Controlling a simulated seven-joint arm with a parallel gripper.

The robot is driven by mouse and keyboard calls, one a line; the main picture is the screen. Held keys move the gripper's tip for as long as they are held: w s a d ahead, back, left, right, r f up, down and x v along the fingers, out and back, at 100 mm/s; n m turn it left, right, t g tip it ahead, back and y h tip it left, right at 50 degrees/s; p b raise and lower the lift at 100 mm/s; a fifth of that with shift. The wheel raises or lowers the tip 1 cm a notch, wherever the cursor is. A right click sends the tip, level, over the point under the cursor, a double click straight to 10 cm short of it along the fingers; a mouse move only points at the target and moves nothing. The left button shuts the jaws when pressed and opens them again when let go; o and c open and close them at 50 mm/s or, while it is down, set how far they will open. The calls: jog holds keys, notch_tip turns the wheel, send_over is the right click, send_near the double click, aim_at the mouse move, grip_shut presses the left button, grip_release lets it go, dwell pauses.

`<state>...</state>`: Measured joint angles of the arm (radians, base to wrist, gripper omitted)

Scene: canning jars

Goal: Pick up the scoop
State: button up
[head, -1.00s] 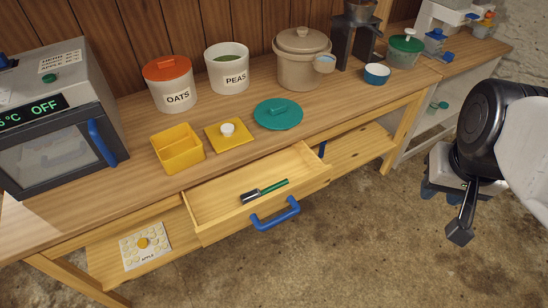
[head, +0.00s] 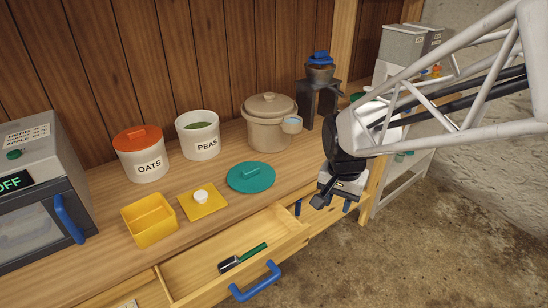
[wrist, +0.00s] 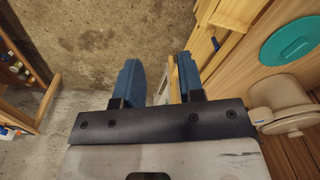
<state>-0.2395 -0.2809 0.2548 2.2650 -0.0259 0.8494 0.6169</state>
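The scoop (head: 243,258), with a green handle and a dark, shiny head, lies in the open wooden drawer (head: 285,224). Its handle points to the back right. My gripper (head: 337,195) is above the right part of the bench, up and to the right of the scoop, and apart from it. In the wrist view its two blue fingers (wrist: 160,80) stand apart with nothing between them. The scoop cannot be made out in the wrist view.
The drawer has a blue handle (head: 255,282). On the bench stand a teal lid (head: 251,177), a yellow box (head: 149,220), a yellow lid (head: 202,203), the oats jar (head: 141,160), the peas jar (head: 198,138) and a beige crock (head: 268,128). Open floor lies right.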

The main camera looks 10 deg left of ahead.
jog(key=w+a+f+m+g, duration=0.1)
jog(key=w+a+f, duration=0.3)
jog(key=a+f, duration=0.2)
jog(key=w+a+f+m, duration=0.2)
jog(key=w+a+f, duration=0.1)
jog(key=a+f, duration=0.3)
jog(key=m+g+h, duration=0.1)
jog(key=m, duration=0.1)
send_over(253, 250)
jog(key=w+a, duration=0.1)
jog(key=a, duration=0.1)
notch_tip(253, 250, down, 16)
jog(key=shift+d+r, duration=0.15)
jog(key=shift+d, duration=0.1)
jog(key=shift+s+d+f, duration=0.1)
jog(key=shift+f, duration=0.55)
jog(key=shift+s+d+f, duration=0.1)
jog(key=shift+f, duration=0.5)
jog(key=shift+s+d+f, duration=0.15)
jog(key=shift+f, duration=0.7)
jog(key=shift+s+d+f, duration=0.1)
jog(key=shift+d+f, duration=0.1)
jog(key=shift+f, duration=0.65)
jog(key=shift+s+d+f, duration=0.15)
jog(key=shift+f, duration=0.7)
